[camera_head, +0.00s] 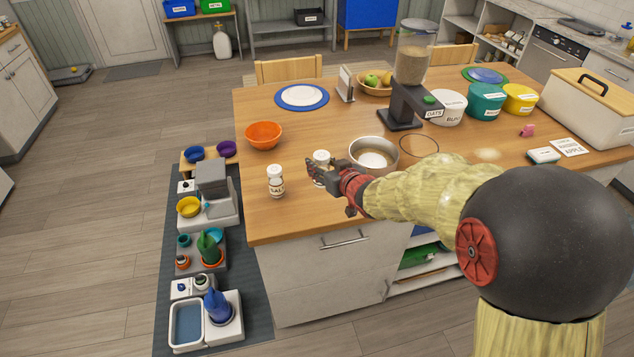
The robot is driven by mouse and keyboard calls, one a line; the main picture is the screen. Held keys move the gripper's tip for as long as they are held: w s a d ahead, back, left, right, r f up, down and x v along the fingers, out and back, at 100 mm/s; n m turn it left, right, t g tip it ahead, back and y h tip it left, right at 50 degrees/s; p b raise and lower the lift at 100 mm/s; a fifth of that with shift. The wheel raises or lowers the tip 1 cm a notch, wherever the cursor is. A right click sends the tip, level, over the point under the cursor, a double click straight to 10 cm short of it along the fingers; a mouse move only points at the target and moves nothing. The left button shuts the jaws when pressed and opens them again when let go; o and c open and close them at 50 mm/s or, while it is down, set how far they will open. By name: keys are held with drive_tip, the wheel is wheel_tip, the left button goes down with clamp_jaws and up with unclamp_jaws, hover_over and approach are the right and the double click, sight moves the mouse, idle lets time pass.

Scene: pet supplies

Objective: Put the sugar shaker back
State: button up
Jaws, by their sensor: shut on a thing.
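My gripper (316,174) is over the front left part of the wooden table, shut on a white shaker (321,156). Only the shaker's upper part shows above the fingers. Its label is hidden, and I cannot tell whether its base touches the table. A second white shaker (276,182), labelled SALT, stands upright to the left of my gripper, near the table's left edge. A metal bowl (357,156) with white and tan contents is just right of the held shaker. A thin dark ring (419,146) is marked on the tabletop right of the bowl.
An orange bowl (263,134) stands behind the salt shaker. A dispenser (410,95) labelled OATS and several labelled tubs, including a teal one (486,103), stand behind the bowl. A large bin (580,112) is at right. Bare tabletop (330,125) lies behind the held shaker.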

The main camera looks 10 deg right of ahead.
drive_tip(key=shift+w+f+b, duration=0.6)
drive_tip(key=shift+w+f, duration=0.15)
drive_tip(key=shift+f, duration=0.7)
drive_tip(key=shift+w+f+b, duration=0.55)
drive_tip(key=shift+w+f, duration=0.2)
drive_tip(key=shift+f, duration=0.65)
drive_tip(key=shift+w+f+b, duration=0.6)
drive_tip(key=shift+w+f, duration=0.15)
drive_tip(key=shift+f, duration=0.7)
drive_tip(key=shift+f, duration=0.1)
drive_tip(key=shift+f, duration=0.15)
drive_tip(key=o, duration=1.2)
drive_tip(key=shift+o, duration=0.4)
